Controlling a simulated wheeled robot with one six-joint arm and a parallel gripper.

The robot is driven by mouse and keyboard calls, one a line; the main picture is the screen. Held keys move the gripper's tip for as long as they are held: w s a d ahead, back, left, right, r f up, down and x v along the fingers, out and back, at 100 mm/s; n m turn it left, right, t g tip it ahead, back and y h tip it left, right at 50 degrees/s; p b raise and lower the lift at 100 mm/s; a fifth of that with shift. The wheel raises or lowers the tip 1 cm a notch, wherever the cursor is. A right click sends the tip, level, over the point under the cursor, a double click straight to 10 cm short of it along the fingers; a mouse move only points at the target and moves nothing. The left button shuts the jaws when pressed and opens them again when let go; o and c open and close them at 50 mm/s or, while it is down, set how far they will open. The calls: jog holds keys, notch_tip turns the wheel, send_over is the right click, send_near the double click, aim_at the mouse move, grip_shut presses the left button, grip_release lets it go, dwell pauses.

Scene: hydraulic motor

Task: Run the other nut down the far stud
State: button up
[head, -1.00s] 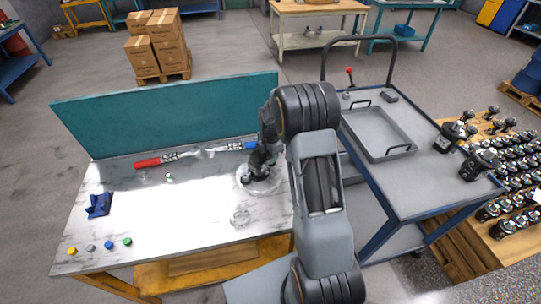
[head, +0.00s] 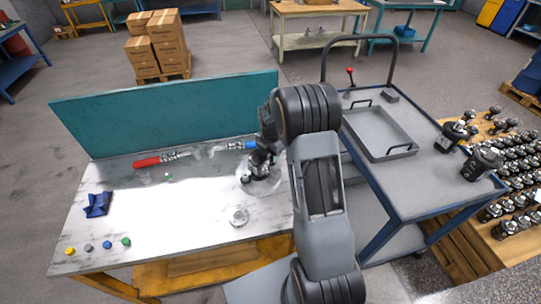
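My gripper (head: 257,168) is at the right part of the marble-topped workbench (head: 180,230). It points down over a round, pale, clear base (head: 268,187) with dark parts on it. My arm hides much of this spot. The studs and nuts are too small to make out here, and I cannot tell whether the gripper's fingers are open or shut. A clear ring-like part (head: 239,217) lies on the bench in front of the base. A tiny green-topped part (head: 168,176) lies further left.
A red-handled tool (head: 152,161) and a blue-handled tool (head: 240,145) lie along the teal back panel (head: 170,115). A blue cloth (head: 97,204) and several coloured caps (head: 107,244) are at the left. A trolley (head: 437,172) with a grey tray (head: 381,152) stands right.

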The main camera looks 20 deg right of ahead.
jog(key=n, duration=0.3)
jog(key=shift+f+n, duration=0.1)
jog(key=shift+n, duration=0.2)
